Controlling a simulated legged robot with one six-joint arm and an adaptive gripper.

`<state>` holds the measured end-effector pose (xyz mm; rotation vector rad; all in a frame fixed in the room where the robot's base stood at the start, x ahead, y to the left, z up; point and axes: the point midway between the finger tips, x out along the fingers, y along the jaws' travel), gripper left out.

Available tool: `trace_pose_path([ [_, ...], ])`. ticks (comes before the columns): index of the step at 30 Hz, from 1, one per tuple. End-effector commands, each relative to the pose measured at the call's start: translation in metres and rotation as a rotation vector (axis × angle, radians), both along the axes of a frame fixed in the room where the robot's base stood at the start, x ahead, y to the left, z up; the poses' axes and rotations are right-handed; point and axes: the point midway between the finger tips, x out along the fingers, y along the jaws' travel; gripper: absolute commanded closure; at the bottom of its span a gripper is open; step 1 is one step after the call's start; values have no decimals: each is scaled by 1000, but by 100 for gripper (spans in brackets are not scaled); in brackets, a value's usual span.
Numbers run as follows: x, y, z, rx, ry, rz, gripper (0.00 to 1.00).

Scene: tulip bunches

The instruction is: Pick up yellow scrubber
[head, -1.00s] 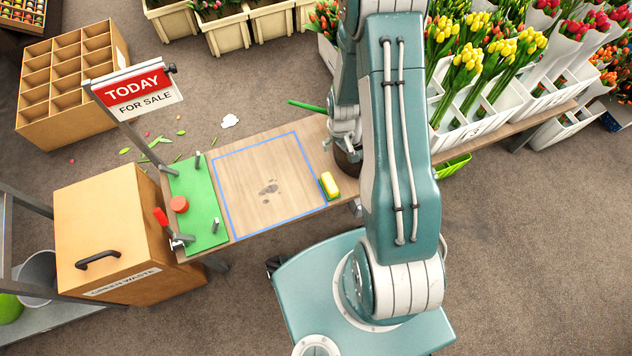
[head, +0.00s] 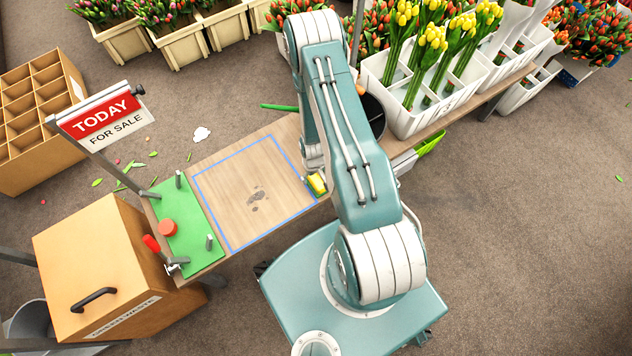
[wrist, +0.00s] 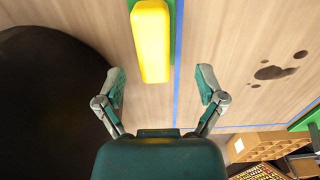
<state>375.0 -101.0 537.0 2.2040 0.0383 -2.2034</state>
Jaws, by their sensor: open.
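The yellow scrubber (head: 317,183) lies on the wooden bench beside the right side of the blue-outlined square, with a green part along its edge. In the wrist view the scrubber (wrist: 151,40) is at the top centre, beyond my fingertips and roughly in line with the gap between them. My gripper (wrist: 161,88) is open and empty, its two fingers spread apart. In the head view my arm hides most of the gripper, which is close to the scrubber. I cannot tell the exact height above the bench.
A black round container (wrist: 45,95) stands close on the left in the wrist view. The blue-outlined square (head: 235,190) holds dark smudges. A green board (head: 190,232) with pegs and a red-handled clamp is at the bench's left end. White tulip crates (head: 420,112) stand to the right.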

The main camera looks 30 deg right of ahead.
Motion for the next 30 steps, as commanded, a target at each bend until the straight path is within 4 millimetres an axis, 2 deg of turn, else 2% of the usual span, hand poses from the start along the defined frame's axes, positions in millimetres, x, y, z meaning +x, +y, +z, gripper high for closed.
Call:
trace_pose_path([
  [9, -2, -8, -43, 3, 2, -1, 11],
  [18, -2, -8, -48, 2, 1, 0, 11],
  [19, -2, -8, -48, 1, 1, 0, 20],
  [20, -1, -7, -48, 1, 1, -1, 34],
  [21, -1, -7, -48, 1, 1, -1, 52],
  [23, -1, -8, -48, 1, 1, -1, 78],
  [24, -1, -8, -48, 2, 1, -1, 96],
  [25, -1, -8, -48, 2, 1, 0, 100],
  [30, -2, -8, -48, 2, 2, -1, 100],
])
